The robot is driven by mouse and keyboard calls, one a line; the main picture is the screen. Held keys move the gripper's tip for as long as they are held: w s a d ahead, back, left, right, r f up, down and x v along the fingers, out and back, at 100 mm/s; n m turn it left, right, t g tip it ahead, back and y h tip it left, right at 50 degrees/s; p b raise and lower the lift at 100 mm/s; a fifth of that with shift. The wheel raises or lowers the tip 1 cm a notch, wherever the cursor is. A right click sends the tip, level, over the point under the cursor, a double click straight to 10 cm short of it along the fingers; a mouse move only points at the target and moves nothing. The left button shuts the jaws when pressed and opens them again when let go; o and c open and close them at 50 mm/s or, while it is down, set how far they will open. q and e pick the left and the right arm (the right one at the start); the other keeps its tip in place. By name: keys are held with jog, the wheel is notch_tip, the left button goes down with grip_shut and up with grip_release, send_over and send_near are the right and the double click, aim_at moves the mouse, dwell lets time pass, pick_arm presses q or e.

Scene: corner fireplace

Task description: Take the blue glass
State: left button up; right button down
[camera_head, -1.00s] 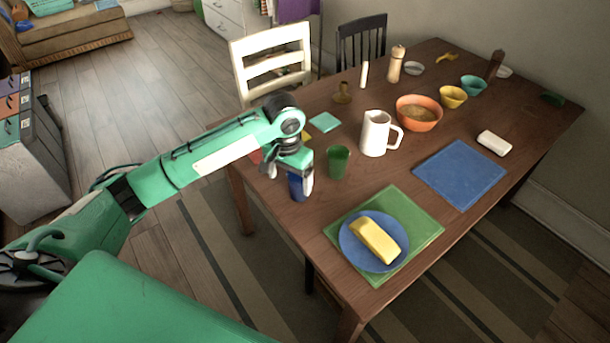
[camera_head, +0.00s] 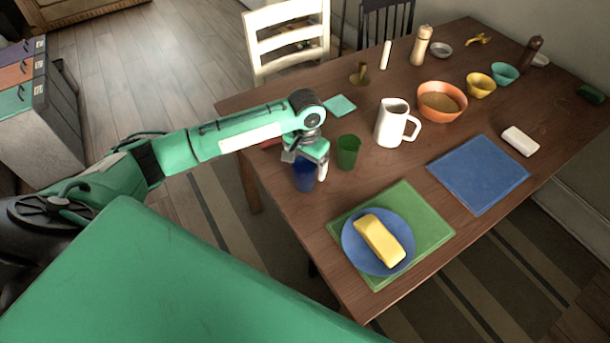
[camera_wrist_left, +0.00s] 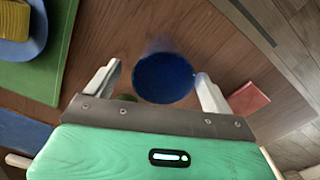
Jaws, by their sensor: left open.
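The blue glass (camera_head: 304,178) stands near the left edge of the wooden table, partly hidden by my left gripper (camera_head: 306,172). In the left wrist view the blue glass (camera_wrist_left: 165,78) shows between the two light fingers of my left gripper (camera_wrist_left: 158,85). The fingers are spread apart. The right finger is close to the glass, and there is a wider gap on the left finger's side. I cannot tell whether either finger touches it. My right gripper is not in view.
A green glass (camera_head: 348,152) stands just right of the blue one. A white pitcher (camera_head: 391,124) is behind it. A blue plate (camera_head: 358,258) with a yellow block (camera_head: 380,240) lies on a green mat (camera_head: 432,220) in front. A red item (camera_wrist_left: 249,99) lies near the right finger.

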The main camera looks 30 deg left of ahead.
pick_arm(q)
jog(key=f, duration=0.4)
jog(key=shift+a+f+p, duration=0.2)
jog(key=shift+f+p, duration=0.05)
jog(key=shift+p, duration=0.15)
jog(key=shift+f, duration=0.2)
jog(key=c, duration=1.2)
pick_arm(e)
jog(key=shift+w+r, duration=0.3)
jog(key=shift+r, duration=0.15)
pick_arm(q)
jog(key=shift+r, duration=0.1)
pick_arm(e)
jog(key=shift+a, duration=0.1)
